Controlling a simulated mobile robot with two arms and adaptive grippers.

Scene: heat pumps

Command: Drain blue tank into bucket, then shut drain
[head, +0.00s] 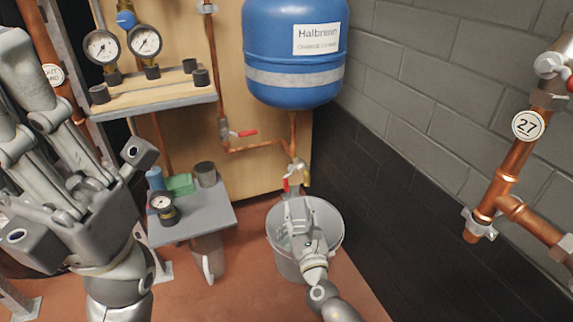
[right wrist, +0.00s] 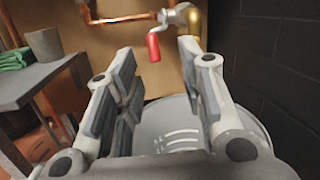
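The blue tank (head: 295,50) hangs on the wooden panel, with a copper pipe running down from it. At the pipe's low end is a drain valve with a red handle (head: 286,184); in the right wrist view the red handle (right wrist: 153,47) hangs down beside a brass outlet (right wrist: 195,22). The grey bucket (head: 334,236) stands below the outlet; its inside is partly hidden by my right gripper. My right gripper (head: 296,203) is open and empty over the bucket, its fingers pointing at the valve, apart from the handle. My left gripper (head: 75,135) is raised at the left; its opening is unclear.
Another red-handled valve (head: 243,133) sits on the pipe left of the tank. A small grey table (head: 205,222) left of the bucket holds a gauge, a green cloth and a cup. Grey brick wall (head: 440,90) and copper pipework with tag 27 (head: 528,125) bound the right.

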